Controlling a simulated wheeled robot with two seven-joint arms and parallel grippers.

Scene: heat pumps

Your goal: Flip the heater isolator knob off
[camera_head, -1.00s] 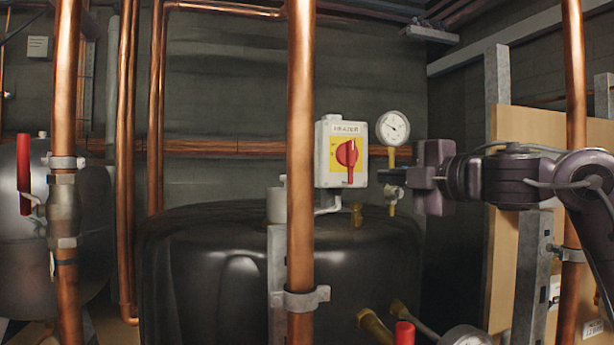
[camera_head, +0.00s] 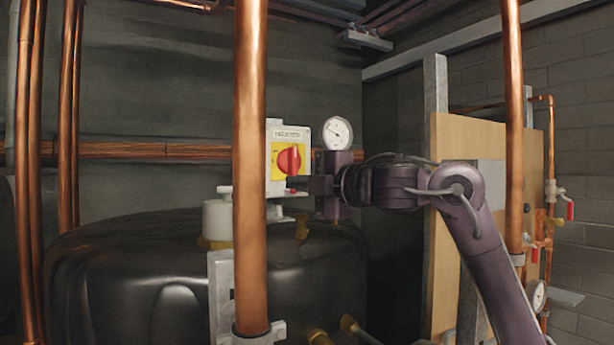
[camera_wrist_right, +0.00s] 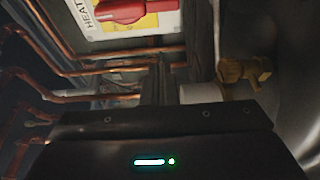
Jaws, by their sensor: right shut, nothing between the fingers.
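The heater isolator is a pale grey box (camera_head: 275,182) with a yellow plate and a red knob (camera_head: 289,160). In the right wrist view, the knob (camera_wrist_right: 125,11) is at the top edge, partly cut off, beside the HEATER label. My right gripper (camera_head: 297,184) comes in from the right, shut and empty, its tips overlapping the handle's lower end in the head view. I cannot tell whether they touch it. In the wrist view the fingers (camera_wrist_right: 164,85) are below the knob. My left gripper is not in view.
A copper pipe (camera_head: 250,190) stands just left of the isolator, close to its edge. A pressure gauge (camera_head: 338,134) is at its right, above my gripper. A black tank (camera_head: 150,275) lies below. A wooden board (camera_head: 450,170) stands farther right.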

